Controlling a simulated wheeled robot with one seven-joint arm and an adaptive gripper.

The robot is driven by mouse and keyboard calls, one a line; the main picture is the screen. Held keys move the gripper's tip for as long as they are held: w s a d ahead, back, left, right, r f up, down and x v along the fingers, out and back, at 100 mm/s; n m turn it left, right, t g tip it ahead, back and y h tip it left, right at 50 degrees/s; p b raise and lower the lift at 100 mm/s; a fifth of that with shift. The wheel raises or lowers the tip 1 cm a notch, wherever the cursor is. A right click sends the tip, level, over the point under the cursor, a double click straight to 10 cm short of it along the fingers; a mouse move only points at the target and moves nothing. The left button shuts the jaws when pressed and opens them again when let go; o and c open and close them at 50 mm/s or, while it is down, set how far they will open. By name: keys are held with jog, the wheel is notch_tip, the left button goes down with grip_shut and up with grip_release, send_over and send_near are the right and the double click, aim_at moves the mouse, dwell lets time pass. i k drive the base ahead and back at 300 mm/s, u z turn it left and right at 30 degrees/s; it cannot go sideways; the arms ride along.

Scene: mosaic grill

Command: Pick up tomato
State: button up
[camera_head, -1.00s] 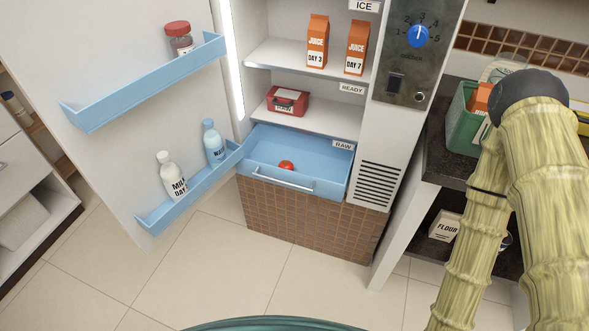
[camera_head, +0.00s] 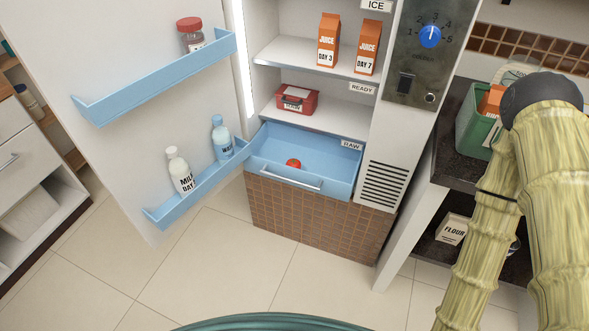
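A small red tomato (camera_head: 293,163) lies in the open blue drawer (camera_head: 335,165) labelled RAW, at the bottom of the fridge. The drawer's front wall and handle hide its lower part. My bamboo-like arm shows at the right of the view, beside the counter. My gripper is not in view, so its state does not show.
The open fridge door (camera_head: 150,150) stands at the left, with bottles and a jar in its blue shelves. A red container (camera_head: 296,99) and juice cartons (camera_head: 328,40) stand on shelves above the drawer. A dark counter (camera_head: 456,140) is at the right. The tiled floor (camera_head: 215,260) in front is clear.

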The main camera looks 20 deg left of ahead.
aim_at(293, 163)
jog(key=z, duration=2.55)
jog(key=k, duration=1.15)
jog(key=u, duration=2.45)
